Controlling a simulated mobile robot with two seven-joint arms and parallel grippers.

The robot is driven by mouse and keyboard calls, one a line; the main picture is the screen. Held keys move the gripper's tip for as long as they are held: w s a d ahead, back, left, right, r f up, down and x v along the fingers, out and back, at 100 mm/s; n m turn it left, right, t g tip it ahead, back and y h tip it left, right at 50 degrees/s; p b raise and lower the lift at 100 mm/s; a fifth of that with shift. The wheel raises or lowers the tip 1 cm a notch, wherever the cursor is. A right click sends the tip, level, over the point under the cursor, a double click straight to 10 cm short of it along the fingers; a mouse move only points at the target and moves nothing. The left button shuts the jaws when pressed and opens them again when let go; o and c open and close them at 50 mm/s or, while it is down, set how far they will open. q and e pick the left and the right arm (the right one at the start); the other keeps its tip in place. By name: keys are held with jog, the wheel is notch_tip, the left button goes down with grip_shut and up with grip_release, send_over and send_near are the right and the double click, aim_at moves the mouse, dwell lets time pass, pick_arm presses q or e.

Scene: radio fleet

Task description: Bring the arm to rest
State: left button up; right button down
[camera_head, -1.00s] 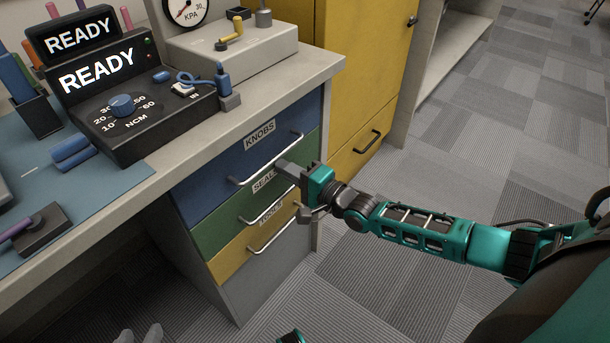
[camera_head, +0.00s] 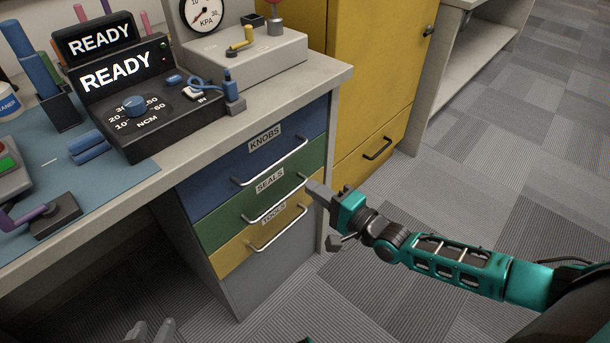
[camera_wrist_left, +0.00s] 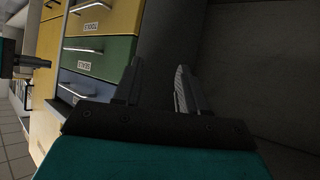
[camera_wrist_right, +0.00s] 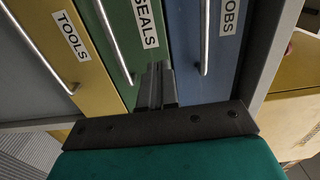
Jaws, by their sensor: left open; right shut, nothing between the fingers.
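My right gripper (camera_head: 313,188) comes in from the right in the head view, in front of the drawer unit near the right end of the green drawer's handle. Its fingers are shut with nothing between them; in the right wrist view the closed fingers (camera_wrist_right: 156,85) point at the green SEALS drawer (camera_wrist_right: 135,40). Whether they touch the drawer or handle I cannot tell. My left gripper (camera_head: 150,330) shows only its fingertips at the bottom edge of the head view, low beside the desk. In the left wrist view its fingers (camera_wrist_left: 158,88) are apart and empty.
The blue KNOBS drawer (camera_head: 225,163), green SEALS drawer (camera_head: 215,222) and yellow TOOLS drawer (camera_head: 228,260) all look shut, with protruding bar handles. The desk (camera_head: 320,85) carries a black READY tester (camera_head: 130,100) and a gauge box (camera_head: 270,55). Carpet at right is clear.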

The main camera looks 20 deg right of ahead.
pick_arm(q)
jog(key=shift+s+a+r+p, duration=0.1)
jog(key=shift+a+p, duration=0.35)
jog(key=shift+p, duration=0.05)
pick_arm(e)
jog(key=v, duration=0.6)
jog(key=shift+s, duration=0.1)
jog(key=s+a+f+n+g+h, duration=0.1)
jog(key=s+a+n+g+h, duration=0.4)
jog(key=s+a+n, duration=0.85)
pick_arm(q)
jog(key=s+a+r+y+p, duration=0.1)
jog(key=a+r+p, duration=0.2)
jog(key=r+p, duration=0.9)
jog(key=p, duration=0.4)
jog(key=shift+s+r+p, duration=0.15)
jog(key=shift+s+p, duration=0.1)
jog(key=shift+p, duration=0.15)
pick_arm(e)
jog(key=w+d+r+n, duration=0.2)
jog(key=d+r, duration=0.3)
jog(key=r, duration=0.6)
jog(key=shift+d+r+g, duration=0.15)
jog(key=shift+d+g, duration=0.2)
jog(key=shift+g, duration=0.05)
